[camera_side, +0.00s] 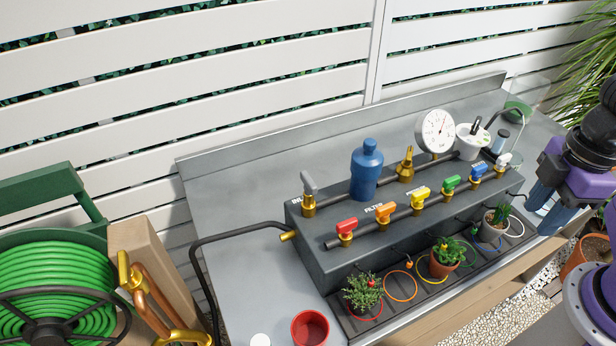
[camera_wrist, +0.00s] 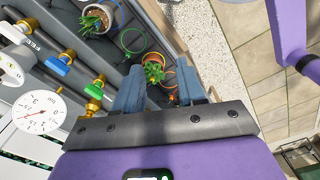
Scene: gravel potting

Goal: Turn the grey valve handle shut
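The grey valve handle (camera_side: 309,184) stands upright on a brass valve at the left end of the dark manifold box (camera_side: 318,258), beside the "IN" label in the side view. I cannot make it out in the wrist view. My gripper (camera_side: 541,212) is at the right of the side view, far from the grey handle, beyond the right end of the manifold. In the wrist view my gripper (camera_wrist: 160,75) has its two blue fingers apart with nothing held between them.
A red valve (camera_side: 346,226) heads a row of coloured valves along the manifold's front pipe. A blue filter bottle (camera_side: 366,170) and a round gauge (camera_side: 436,131) rise behind. Potted plants, including one in terracotta (camera_side: 446,259), stand along the front. A black hose (camera_side: 237,235) joins at left.

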